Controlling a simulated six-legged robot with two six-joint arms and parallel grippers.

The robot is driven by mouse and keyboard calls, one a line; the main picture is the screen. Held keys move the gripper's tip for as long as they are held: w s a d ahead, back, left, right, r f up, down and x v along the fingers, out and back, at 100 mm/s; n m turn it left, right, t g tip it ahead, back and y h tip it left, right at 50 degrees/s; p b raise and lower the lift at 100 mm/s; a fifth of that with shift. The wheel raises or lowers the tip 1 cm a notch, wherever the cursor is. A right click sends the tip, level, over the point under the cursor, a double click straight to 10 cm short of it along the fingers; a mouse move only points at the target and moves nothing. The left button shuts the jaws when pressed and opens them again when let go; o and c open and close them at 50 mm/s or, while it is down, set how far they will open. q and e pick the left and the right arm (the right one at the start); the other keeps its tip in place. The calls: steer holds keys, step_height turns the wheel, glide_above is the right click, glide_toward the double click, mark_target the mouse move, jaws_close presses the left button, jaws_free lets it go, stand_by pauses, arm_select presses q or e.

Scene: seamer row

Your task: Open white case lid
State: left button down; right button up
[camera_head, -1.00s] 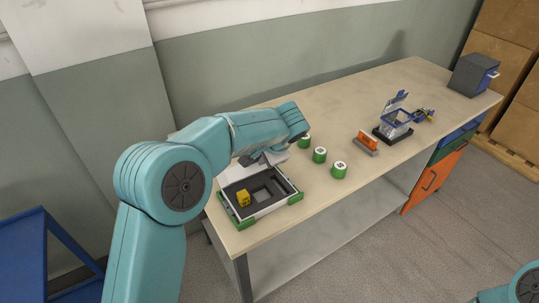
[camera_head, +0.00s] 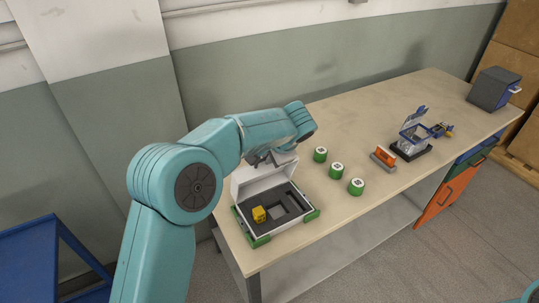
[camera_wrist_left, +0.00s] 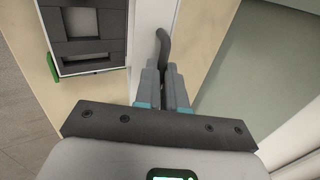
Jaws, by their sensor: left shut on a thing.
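The white case (camera_head: 262,238) sits on the near left end of the bench, with a dark insert holding a yellow block (camera_head: 259,214). Its white lid (camera_head: 258,181) stands raised along the back side, and shows in the left wrist view (camera_wrist_left: 146,22). My left gripper (camera_head: 262,158) is at the lid's top edge. In the left wrist view its fingers (camera_wrist_left: 166,72) are closed on a dark curved handle (camera_wrist_left: 163,42) beside the lid. The arm partly hides the lid's top. My right gripper is out of view.
Further right are an orange item (camera_head: 384,157), a clear blue-edged box (camera_head: 412,139) and a dark grey box (camera_head: 494,88). Bare bench (camera_head: 320,222) lies in front of the cans.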

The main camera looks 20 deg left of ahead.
arm_select(q)
steer(key=c, duration=1.2)
jaws_free()
steer(key=shift+d+r, duration=0.1)
steer(key=b+v, duration=0.1)
steer(key=v, duration=1.5)
steer(key=shift+s+d, duration=0.1)
steer(key=shift+s, duration=0.05)
